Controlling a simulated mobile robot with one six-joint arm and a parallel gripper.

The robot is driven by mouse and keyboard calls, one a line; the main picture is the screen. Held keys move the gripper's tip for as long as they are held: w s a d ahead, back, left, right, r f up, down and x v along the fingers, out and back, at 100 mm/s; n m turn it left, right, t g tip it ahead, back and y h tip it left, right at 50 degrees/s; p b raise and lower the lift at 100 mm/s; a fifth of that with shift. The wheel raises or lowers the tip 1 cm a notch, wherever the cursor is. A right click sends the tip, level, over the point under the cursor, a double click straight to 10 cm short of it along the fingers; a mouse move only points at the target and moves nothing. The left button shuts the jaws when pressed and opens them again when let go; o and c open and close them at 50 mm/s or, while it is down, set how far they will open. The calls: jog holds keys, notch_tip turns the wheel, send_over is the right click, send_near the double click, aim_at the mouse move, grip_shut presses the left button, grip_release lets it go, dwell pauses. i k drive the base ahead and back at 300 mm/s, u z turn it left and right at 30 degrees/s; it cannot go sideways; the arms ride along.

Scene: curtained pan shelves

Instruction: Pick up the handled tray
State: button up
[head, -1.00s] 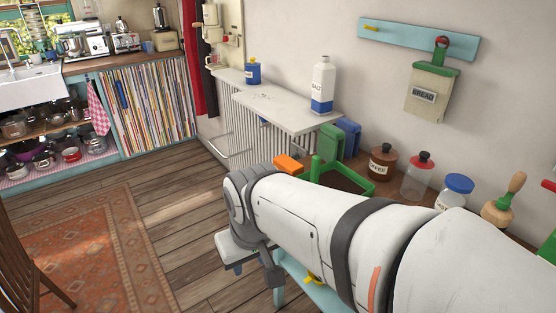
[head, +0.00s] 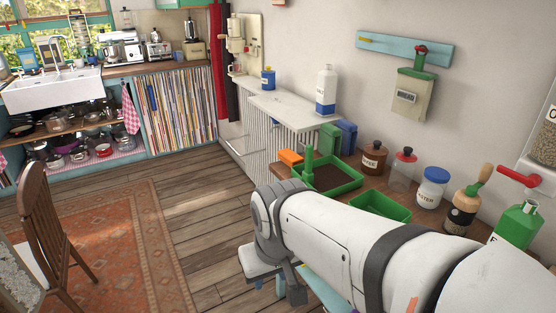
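A green tray (head: 348,186) with a raised green bar at its left end lies on the wooden counter in the head view, just beyond my arm; this looks like the handled tray. Its inside looks brown, and its near left part is close behind my arm in the picture. A second, smaller green tray (head: 381,207) sits nearer, partly covered by my arm. My arm crosses the lower right of the view, and its grey wrist appears left of and below the trays.
An orange block (head: 289,157) is beside the green tray. Green and blue canisters (head: 330,138) stand behind it. Jars (head: 373,158) line the wall to the right. A chair (head: 50,235) stands on the rug (head: 115,240) at left.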

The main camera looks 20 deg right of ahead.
aim_at(329, 175)
jog(key=u, duration=0.15)
jog(key=i, duration=0.9)
jog(key=z, duration=0.05)
